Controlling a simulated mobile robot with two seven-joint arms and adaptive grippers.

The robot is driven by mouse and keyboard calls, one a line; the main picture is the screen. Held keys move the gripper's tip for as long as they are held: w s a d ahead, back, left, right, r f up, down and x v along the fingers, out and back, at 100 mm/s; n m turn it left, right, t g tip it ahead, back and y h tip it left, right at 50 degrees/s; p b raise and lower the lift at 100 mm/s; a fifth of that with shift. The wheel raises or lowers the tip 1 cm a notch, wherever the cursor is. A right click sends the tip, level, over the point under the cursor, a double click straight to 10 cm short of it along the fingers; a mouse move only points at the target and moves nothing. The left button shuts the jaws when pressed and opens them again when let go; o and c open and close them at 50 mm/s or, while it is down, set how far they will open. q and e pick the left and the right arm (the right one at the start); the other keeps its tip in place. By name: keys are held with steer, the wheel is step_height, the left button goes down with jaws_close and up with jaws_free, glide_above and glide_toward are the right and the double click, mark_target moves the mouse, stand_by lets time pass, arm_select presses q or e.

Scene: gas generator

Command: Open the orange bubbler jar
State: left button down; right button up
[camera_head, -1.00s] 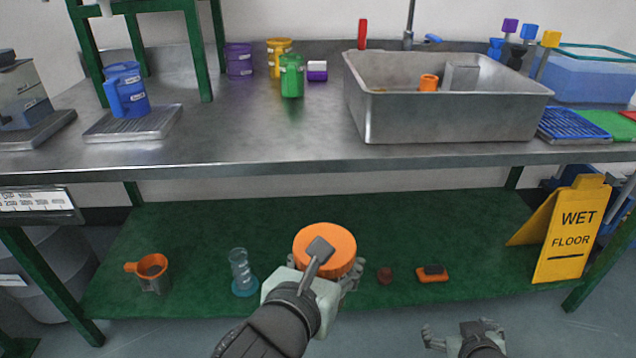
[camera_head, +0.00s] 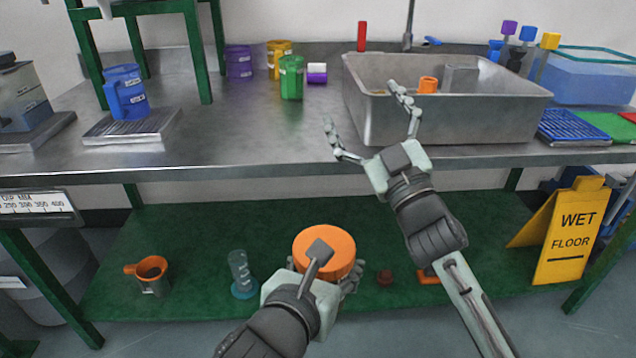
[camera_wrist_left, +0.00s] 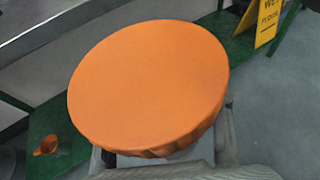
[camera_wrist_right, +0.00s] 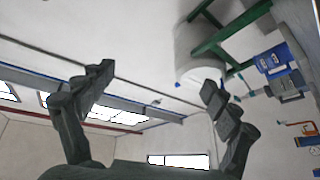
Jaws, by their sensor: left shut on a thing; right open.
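The orange bubbler jar shows its round orange lid (camera_head: 325,251) in the head view, at the front of the green lower shelf. The lid also fills the middle of the left wrist view (camera_wrist_left: 148,85). My left gripper (camera_head: 326,284) is shut on the jar, with its fingers around the body below the lid. The jar's body is mostly hidden by the gripper and lid. My right gripper (camera_head: 366,122) is open and empty, raised in front of the steel bench edge and sink, well above the jar. Its spread fingers (camera_wrist_right: 150,105) point at the wall and ceiling in the right wrist view.
A steel sink (camera_head: 450,118) stands on the bench (camera_head: 250,140) behind my right gripper. The green shelf (camera_head: 205,225) holds an orange-handled cup (camera_head: 150,272) and a clear cylinder (camera_head: 240,270). A yellow wet-floor sign (camera_head: 568,240) stands at the right.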

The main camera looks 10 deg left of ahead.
steer(key=s+a+r+n+g+y, duration=1.2)
steer(key=r+n+g+y, duration=0.15)
steer(key=n, duration=0.25)
steer(key=s+a+f+n+g+h, duration=0.1)
steer(key=s+a+n+g+h, duration=0.3)
steer(key=s+n+g, duration=0.3)
steer(key=s+a+f+n+g+h, duration=0.2)
steer(key=s+a+n+g+h, duration=0.15)
steer(key=s+n+g, duration=0.35)
steer(key=n+t+h, duration=0.1)
steer(key=t+h, duration=0.7)
steer(key=h, duration=1)
glide_toward(324, 277)
steer(key=w, duration=0.1)
steer(key=w+a, duration=0.1)
steer(key=w+r, duration=0.1)
steer(key=w, duration=0.1)
steer(key=shift+a, duration=0.35)
steer(key=shift+d, duration=0.2)
steer(key=shift+w+f, duration=0.1)
steer(key=shift+f, duration=0.35)
step_height(324, 277, down, 7)
steer(key=shift+r, duration=0.1)
